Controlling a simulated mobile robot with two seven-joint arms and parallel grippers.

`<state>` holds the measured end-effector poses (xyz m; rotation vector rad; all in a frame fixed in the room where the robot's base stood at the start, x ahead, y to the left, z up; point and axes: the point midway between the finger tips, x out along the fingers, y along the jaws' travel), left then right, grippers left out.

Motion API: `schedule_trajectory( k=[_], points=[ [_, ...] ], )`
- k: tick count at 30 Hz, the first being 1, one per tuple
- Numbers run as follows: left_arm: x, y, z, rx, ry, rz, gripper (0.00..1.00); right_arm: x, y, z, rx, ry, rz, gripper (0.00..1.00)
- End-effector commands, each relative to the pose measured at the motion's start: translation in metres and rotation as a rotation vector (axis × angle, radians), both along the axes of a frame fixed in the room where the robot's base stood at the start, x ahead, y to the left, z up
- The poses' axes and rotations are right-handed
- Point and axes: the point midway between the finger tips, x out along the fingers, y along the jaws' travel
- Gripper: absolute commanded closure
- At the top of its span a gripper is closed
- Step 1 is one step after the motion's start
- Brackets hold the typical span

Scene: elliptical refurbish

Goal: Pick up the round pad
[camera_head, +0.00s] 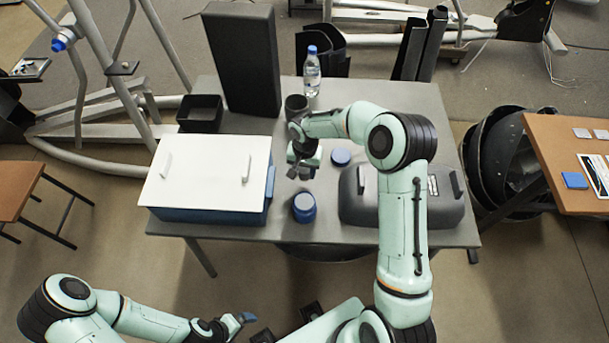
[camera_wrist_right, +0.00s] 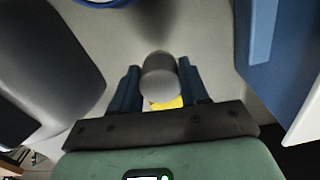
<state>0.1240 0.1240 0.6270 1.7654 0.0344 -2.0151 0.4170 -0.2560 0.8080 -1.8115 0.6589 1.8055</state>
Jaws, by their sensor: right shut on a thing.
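The round pad (camera_wrist_right: 161,76) is a grey, rounded piece in the right wrist view. It sits between the two dark blue fingers of my right gripper (camera_wrist_right: 161,85), which is shut on it. A yellow patch (camera_wrist_right: 166,103) shows just below it. In the head view my right gripper (camera_head: 303,170) is over the middle of the table, between the white-lidded box and the dark case. The pad is hard to make out there. My left gripper (camera_head: 243,319) is low in the head view, away from the table; its jaws are too small to read.
The grey table (camera_head: 370,227) holds a white-lidded blue box (camera_head: 208,172), a blue jar (camera_head: 304,208), a blue round lid (camera_head: 341,157), a dark case (camera_head: 445,203), a water bottle (camera_head: 312,72), a dark cup (camera_head: 296,106), a black bin (camera_head: 200,113) and a tall black box (camera_head: 243,57).

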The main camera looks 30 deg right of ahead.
Motion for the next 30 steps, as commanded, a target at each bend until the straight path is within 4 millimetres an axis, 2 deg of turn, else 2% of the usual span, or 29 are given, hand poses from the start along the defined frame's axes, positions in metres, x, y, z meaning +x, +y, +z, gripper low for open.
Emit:
schedule_trajectory(
  k=[3,9,15,21,30],
  points=[
    [0.001,0.000,0.001,0.000,-0.001,0.000,0.04,0.002,0.000,0.039,-0.001,-0.009,-0.001,0.84],
    [0.003,0.000,0.004,0.000,-0.003,0.000,0.04,0.001,0.000,0.097,0.001,-0.007,-0.001,0.84],
    [0.005,0.000,0.007,0.000,-0.006,0.000,0.04,0.001,0.000,0.136,0.000,-0.003,-0.001,0.84],
    [0.006,0.000,0.009,0.000,-0.007,0.000,0.04,0.000,0.000,0.152,0.000,-0.001,-0.001,0.84],
    [0.006,0.000,0.009,0.000,-0.007,0.000,0.04,0.000,0.000,0.154,0.001,0.001,-0.001,0.84]
  ],
)
